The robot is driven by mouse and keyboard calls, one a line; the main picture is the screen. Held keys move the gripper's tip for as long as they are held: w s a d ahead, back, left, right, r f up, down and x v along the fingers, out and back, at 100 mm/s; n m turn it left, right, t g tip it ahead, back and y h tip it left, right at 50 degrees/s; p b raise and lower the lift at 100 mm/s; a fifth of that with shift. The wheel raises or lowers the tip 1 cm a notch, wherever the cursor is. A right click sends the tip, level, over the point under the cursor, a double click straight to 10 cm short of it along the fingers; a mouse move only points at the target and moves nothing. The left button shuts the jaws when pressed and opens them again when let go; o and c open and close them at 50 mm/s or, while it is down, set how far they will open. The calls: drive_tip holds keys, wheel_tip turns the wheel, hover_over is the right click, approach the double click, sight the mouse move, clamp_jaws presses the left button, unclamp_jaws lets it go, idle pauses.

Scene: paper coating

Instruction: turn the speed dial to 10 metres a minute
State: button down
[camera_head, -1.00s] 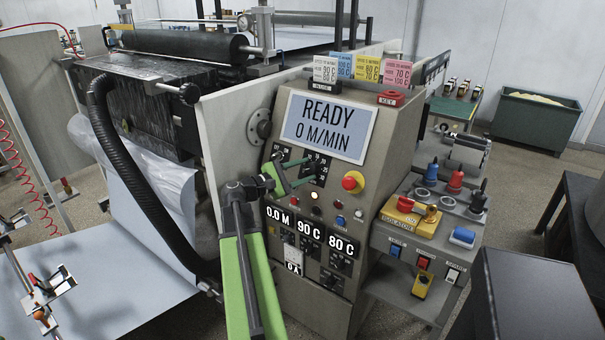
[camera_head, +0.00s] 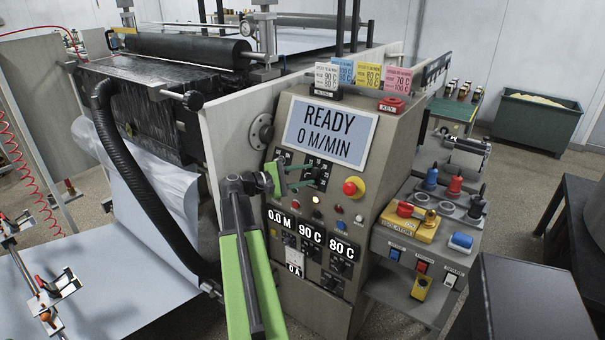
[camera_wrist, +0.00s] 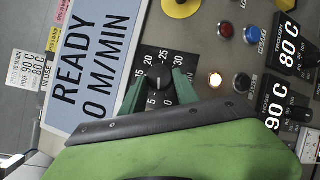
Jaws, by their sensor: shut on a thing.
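The speed dial (camera_wrist: 158,79) is a black knob on a black plate with white numbers up to 30, on the sloping control panel. It also shows in the head view (camera_head: 318,172), below the display. My gripper (camera_wrist: 158,88) has its two green fingers on either side of the knob and is shut on it; in the head view the gripper (camera_head: 312,174) reaches the dial from the left. I cannot tell exactly which number the knob points to. The display (camera_head: 330,130) reads READY, 0 M/MIN; it also shows in the wrist view (camera_wrist: 95,65).
A red emergency button on yellow (camera_head: 353,187) sits right of the dial. A lit lamp (camera_head: 317,201) and several small buttons lie below it, above the 90 C and 80 C readouts (camera_head: 312,237). A side shelf (camera_head: 400,287) with tools stands at the right.

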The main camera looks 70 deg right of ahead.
drive_tip(key=m+y+p, duration=0.1)
drive_tip(key=m+p, duration=0.1)
drive_tip(key=r+m+y+p, duration=0.1)
drive_tip(key=m, duration=0.1)
drive_tip(key=shift+w+d+r+p, duration=0.2)
drive_tip(key=shift+d+p, duration=0.2)
drive_tip(key=m+p, duration=0.1)
drive_tip(key=p, duration=0.1)
drive_tip(key=m+t+y+p, duration=0.1)
drive_tip(key=m+p, duration=0.1)
drive_tip(key=shift+s+r+y, duration=0.1)
drive_tip(key=shift+r+y, duration=0.05)
drive_tip(key=shift+y, duration=0.15)
drive_tip(key=m+t+y+p, duration=0.1)
drive_tip(key=m+p, duration=0.2)
drive_tip(key=shift+s, duration=0.1)
drive_tip(key=shift+s+m+t+y+p, duration=0.1)
drive_tip(key=shift+m+t+y+p, duration=0.3)
drive_tip(key=shift+m+t+p, duration=0.4)
drive_tip(key=shift+f, duration=0.2)
drive_tip(key=shift+a, duration=0.1)
drive_tip(key=c, duration=1.3)
unclamp_jaws()
drive_tip(key=o, duration=0.4)
drive_tip(key=shift+f, duration=0.1)
